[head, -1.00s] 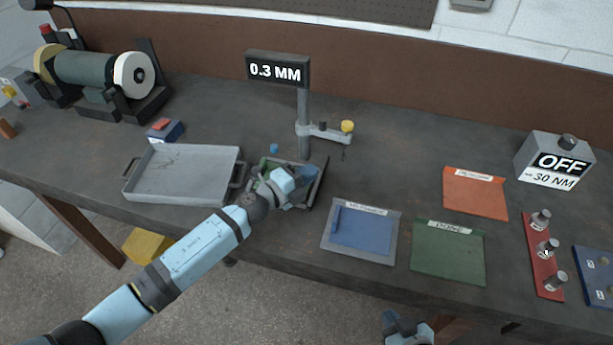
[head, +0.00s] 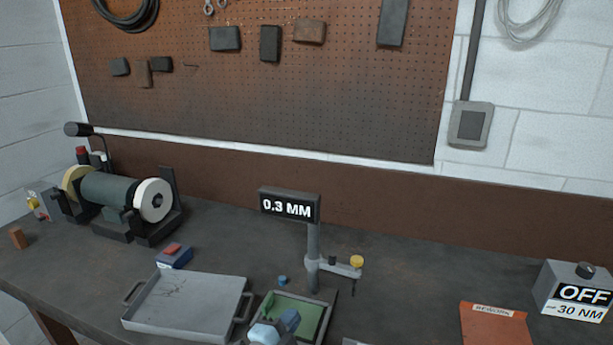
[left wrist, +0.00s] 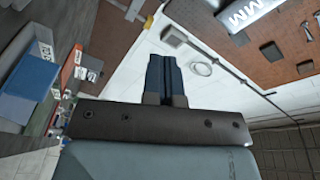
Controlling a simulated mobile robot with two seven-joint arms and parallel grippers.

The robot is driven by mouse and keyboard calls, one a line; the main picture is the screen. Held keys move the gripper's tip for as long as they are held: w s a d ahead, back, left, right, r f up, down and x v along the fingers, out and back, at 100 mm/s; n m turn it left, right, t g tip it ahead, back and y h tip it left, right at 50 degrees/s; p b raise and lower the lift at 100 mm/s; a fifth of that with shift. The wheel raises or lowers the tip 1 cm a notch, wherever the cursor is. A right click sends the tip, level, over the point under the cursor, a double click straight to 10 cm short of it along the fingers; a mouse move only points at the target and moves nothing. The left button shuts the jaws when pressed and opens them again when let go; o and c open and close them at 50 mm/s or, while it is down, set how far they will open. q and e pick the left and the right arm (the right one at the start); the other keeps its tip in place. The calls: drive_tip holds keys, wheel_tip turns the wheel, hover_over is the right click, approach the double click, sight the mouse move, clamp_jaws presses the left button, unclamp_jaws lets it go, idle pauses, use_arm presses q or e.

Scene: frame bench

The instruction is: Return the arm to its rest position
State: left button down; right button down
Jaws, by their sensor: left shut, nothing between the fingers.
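My left gripper (head: 290,319) shows at the bottom edge of the head view, over the near part of a tray with a green floor (head: 310,309). Only its wrist end and blue fingers are in the picture; the rest of the arm is cut off below. In the left wrist view the two dark blue fingers (left wrist: 165,76) are together, with nothing between them. My right gripper is in neither view now.
A gauge stand (head: 313,255) with a 0.3 MM display (head: 290,205) rises just behind the green-floored tray. A grey metal tray (head: 188,305) lies to the left, with a bench grinder (head: 118,199) beyond. An orange mat (head: 494,325) and torque box (head: 577,291) are at right.

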use_arm(q)
drive_tip(key=s+a+f+n+g+y, duration=0.25)
drive_tip(key=s+a+n+y, duration=0.25)
drive_tip(key=s+a+n, duration=0.25)
drive_tip(key=s+a+f+n+g+y, duration=0.2)
drive_tip(key=s+a+n+g+y, duration=0.15)
drive_tip(key=s+a+n, duration=0.45)
drive_tip(key=s+a+n+g, duration=0.1)
drive_tip(key=s+a+g, duration=0.25)
drive_tip(key=s, duration=0.55)
drive_tip(key=s+a+n+g, duration=0.1)
drive_tip(key=s+a+g, duration=0.25)
drive_tip(key=s, duration=0.55)
drive_tip(key=w+d+f+t+h, duration=0.1)
drive_tip(key=w+d+f+t, duration=0.2)
drive_tip(key=f, duration=0.3)
drive_tip(key=w+d+f+m+t+h, duration=0.1)
drive_tip(key=w+d+f+t+h, duration=0.1)
drive_tip(key=f+t, duration=0.3)
wheel_tip(320, 180, down, 2)
drive_tip(key=shift+w+d, duration=0.6)
drive_tip(key=shift+w, duration=0.05)
